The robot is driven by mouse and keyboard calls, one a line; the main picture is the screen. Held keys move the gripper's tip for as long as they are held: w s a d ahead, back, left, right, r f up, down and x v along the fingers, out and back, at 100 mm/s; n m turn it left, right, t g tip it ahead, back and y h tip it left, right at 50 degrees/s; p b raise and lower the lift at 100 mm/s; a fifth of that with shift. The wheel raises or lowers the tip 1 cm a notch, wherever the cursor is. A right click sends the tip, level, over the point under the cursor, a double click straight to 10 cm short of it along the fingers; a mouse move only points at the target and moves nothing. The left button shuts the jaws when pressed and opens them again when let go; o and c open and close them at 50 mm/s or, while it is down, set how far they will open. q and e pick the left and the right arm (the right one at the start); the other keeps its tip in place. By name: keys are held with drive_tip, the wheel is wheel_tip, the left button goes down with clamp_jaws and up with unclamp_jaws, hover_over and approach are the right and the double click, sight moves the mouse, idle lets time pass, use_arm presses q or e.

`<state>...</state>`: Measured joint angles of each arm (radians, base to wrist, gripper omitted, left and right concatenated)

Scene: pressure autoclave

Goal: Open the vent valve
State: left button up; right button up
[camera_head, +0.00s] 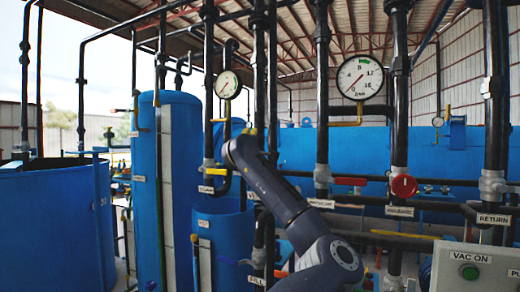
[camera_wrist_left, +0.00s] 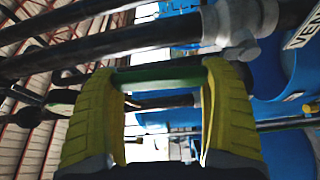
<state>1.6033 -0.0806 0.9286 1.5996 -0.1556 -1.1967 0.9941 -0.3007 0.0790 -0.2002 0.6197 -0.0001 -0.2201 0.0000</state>
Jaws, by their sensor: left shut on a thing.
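In the left wrist view, a green lever handle (camera_wrist_left: 160,78) spans the gap between the yellow fingers of my left gripper (camera_wrist_left: 160,88), which is shut on it. The handle looks roughly parallel to the dark pipe (camera_wrist_left: 110,42) beside it. A grey valve body (camera_wrist_left: 232,30) is partly covered by a fingertip. A white label (camera_wrist_left: 306,28) at the right edge reads "VEN", cut off. My right gripper is not visible.
A vertical black pipe (camera_head: 258,75) stands close by my left wrist. A red-handled valve (camera_head: 350,181), a red round knob (camera_head: 404,186) and a large gauge (camera_head: 360,78) are to the right. Blue tanks (camera_head: 178,195) stand left. A VAC ON panel (camera_head: 470,272) is lower right.

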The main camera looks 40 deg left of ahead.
use_arm(q)
drive_tip(key=shift+s+a+n, duration=0.25)
drive_tip(key=shift+a+n, duration=0.35)
drive_tip(key=shift+a, duration=0.05)
drive_tip(key=o, duration=1.5)
drive_tip(key=shift+s+a, duration=0.1)
drive_tip(key=shift+a, duration=0.05)
drive_tip(key=shift+c, duration=0.2)
drive_tip(key=v, duration=1.2)
drive_tip(key=shift+r, duration=0.2)
